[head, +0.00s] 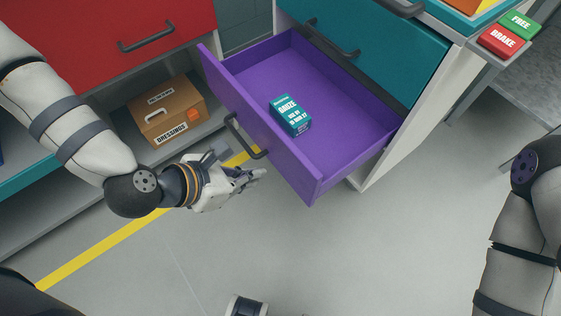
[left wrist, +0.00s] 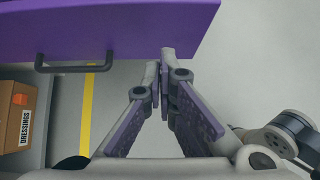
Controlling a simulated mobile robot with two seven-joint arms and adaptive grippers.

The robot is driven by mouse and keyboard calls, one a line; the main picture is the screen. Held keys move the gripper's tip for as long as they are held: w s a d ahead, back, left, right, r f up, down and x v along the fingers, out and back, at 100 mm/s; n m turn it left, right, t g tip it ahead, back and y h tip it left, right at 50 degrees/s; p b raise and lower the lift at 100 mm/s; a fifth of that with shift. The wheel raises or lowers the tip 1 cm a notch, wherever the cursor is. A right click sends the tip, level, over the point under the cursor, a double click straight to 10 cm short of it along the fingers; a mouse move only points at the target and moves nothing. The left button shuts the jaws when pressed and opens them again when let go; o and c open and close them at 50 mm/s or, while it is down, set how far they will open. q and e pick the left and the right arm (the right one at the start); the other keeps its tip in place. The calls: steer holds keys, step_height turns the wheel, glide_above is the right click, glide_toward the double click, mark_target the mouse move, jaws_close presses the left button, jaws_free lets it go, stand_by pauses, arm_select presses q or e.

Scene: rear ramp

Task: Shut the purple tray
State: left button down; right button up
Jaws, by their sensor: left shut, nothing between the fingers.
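The purple tray (head: 340,124) is a drawer pulled well out of the cabinet below a teal drawer. A teal gauze box (head: 290,115) lies inside it. Its front panel carries a dark bar handle (head: 243,137). My left gripper (head: 262,173) is shut and empty, just in front of the tray's front panel and below the handle in the picture. In the left wrist view the closed fingers (left wrist: 165,55) point at the purple front (left wrist: 110,25), with the handle (left wrist: 75,66) to their left. I cannot tell if the fingertips touch the panel.
A cardboard dressings box (head: 165,110) sits on the open grey shelf under a red drawer (head: 110,40). Another handle is on the teal drawer (head: 390,50) above the tray. Green and red buttons (head: 508,35) are at the upper right.

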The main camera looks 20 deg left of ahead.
arm_select(q)
steer(key=w+d+f, duration=0.1)
steer(key=w, duration=0.1)
steer(key=w+d+f, duration=0.1)
steer(key=w+d, duration=0.2)
steer(key=shift+w+f, duration=0.35)
steer(key=shift+f, duration=0.05)
arm_select(e)
steer(key=shift+s+f, duration=0.1)
steer(key=shift+f, duration=0.05)
